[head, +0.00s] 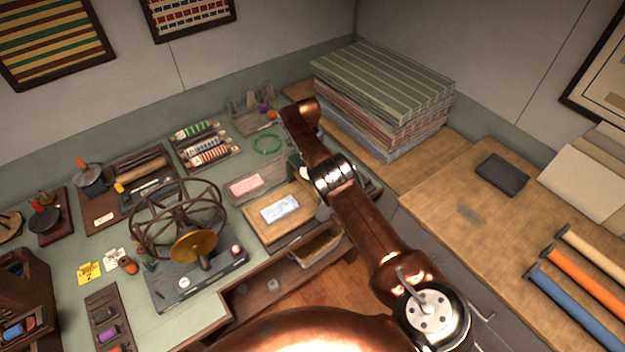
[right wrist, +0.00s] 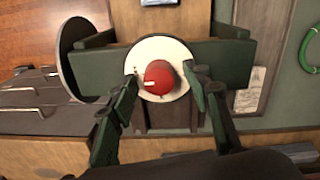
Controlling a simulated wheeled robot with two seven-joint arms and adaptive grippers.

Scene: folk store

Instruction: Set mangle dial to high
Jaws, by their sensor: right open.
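The mangle dial shows in the right wrist view as a red round knob (right wrist: 160,77) with a small pale mark, on a white disc (right wrist: 162,45). It sits on the dark green body of the mangle (right wrist: 228,60). My right gripper (right wrist: 162,82) is open, with one finger on each side of the knob. The fingertips overlap the disc's edges, with visible gaps to the knob. No lettering on the dial is readable. In the head view my right arm hides the gripper, the dial and most of the mangle. My left gripper is not in view.
A spoked wheel (head: 178,215) on a dark base stands left on the green bench. A wooden box with a pale label (head: 280,208) and a green ring (head: 268,143) are near my right arm. Folded cloth (head: 382,85) is stacked behind. The right-hand wooden counter has clear room.

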